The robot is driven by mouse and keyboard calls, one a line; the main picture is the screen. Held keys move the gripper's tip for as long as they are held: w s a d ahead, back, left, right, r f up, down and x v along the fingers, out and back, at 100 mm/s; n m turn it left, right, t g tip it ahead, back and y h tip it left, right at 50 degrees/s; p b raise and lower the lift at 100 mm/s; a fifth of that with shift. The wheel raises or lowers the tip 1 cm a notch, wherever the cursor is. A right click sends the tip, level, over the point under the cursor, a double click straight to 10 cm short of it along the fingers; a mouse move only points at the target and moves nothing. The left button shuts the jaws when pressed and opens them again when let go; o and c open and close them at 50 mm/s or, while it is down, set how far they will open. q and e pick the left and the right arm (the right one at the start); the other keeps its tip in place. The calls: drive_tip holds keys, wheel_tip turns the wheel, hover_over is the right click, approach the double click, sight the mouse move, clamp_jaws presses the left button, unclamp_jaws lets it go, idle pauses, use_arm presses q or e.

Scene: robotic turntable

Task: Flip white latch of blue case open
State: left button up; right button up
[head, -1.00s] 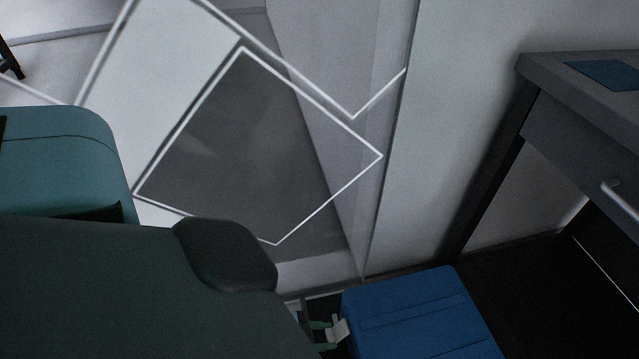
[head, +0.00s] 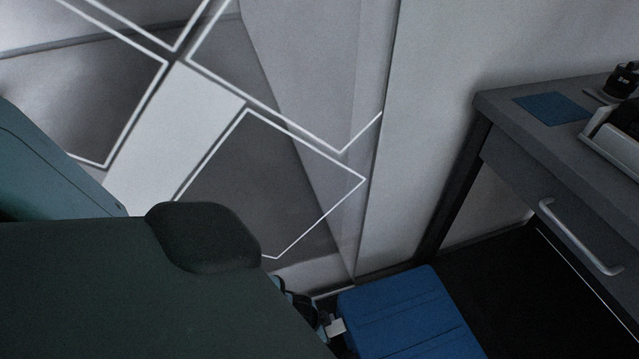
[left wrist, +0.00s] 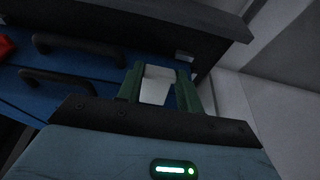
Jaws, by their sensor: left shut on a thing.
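The blue case (head: 408,308) is on the floor at the bottom middle of the head view. Its white latch (head: 336,328) sticks out at the case's left side. My left gripper (head: 322,320) is at that side, partly hidden behind my arm. In the left wrist view the white latch (left wrist: 157,84) is between the green fingers of my left gripper (left wrist: 161,76), which is shut on it. The blue case (left wrist: 85,62) also shows there, with dark handles. How far the latch is turned, I cannot tell. My right gripper is in neither view.
A grey desk (head: 540,125) with a drawer handle (head: 580,240) stands to the right of the case. A wall with white line patterns (head: 270,120) is behind. A red thing (left wrist: 6,46) shows at the wrist view's left edge.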

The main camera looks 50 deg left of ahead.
use_arm(q)
drive_tip(key=shift+w+r+g, duration=0.1)
drive_tip(key=shift+r+g, duration=0.15)
drive_tip(key=shift+g, duration=0.15)
drive_tip(key=o, duration=1)
drive_tip(key=d+p+v, duration=0.1)
drive_tip(key=p+v, duration=0.3)
drive_tip(key=v, duration=0.3)
drive_tip(key=shift+a+r, duration=0.4)
drive_tip(key=shift+a, duration=0.05)
drive_tip(key=shift+d, duration=0.1)
